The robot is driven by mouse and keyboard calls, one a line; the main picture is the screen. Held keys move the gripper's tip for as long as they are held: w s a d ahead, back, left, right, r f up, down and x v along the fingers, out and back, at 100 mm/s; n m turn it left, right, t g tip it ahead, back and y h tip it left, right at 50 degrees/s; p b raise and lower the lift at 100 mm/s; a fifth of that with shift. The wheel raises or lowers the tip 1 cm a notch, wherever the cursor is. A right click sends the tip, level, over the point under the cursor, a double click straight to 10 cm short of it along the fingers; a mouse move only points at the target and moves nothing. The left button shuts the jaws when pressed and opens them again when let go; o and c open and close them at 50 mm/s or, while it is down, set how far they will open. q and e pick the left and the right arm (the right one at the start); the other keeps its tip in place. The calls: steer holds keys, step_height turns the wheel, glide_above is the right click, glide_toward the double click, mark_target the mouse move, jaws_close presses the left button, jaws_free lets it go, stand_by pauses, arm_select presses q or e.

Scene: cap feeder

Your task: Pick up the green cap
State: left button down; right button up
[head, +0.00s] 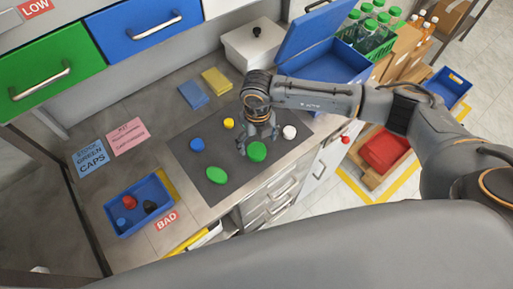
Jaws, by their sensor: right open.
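A round green cap (257,152) lies on the dark mat (228,151) on the counter. My right gripper (258,143) is over it, fingers pointing down, open. The fingertips are close to the cap's far side; I cannot tell whether they touch it. A blue cap (197,145), a yellow cap (229,123) and a white cap (289,132) also lie on the mat. My left gripper is not in view.
A blue tray (112,213) holding red, blue and black pieces stands at the left by a BAD label (166,220). A white box (236,46) and an open blue crate (345,66) stand behind. Sponges (194,95) lie behind the mat.

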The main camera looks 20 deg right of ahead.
mark_target(257, 150)
steer(key=shift+s+a+f+p, duration=0.15)
steer(key=shift+f+p, duration=0.25)
steer(key=shift+f, duration=1.3)
steer(key=c, duration=0.8)
steer(key=shift+r, duration=0.1)
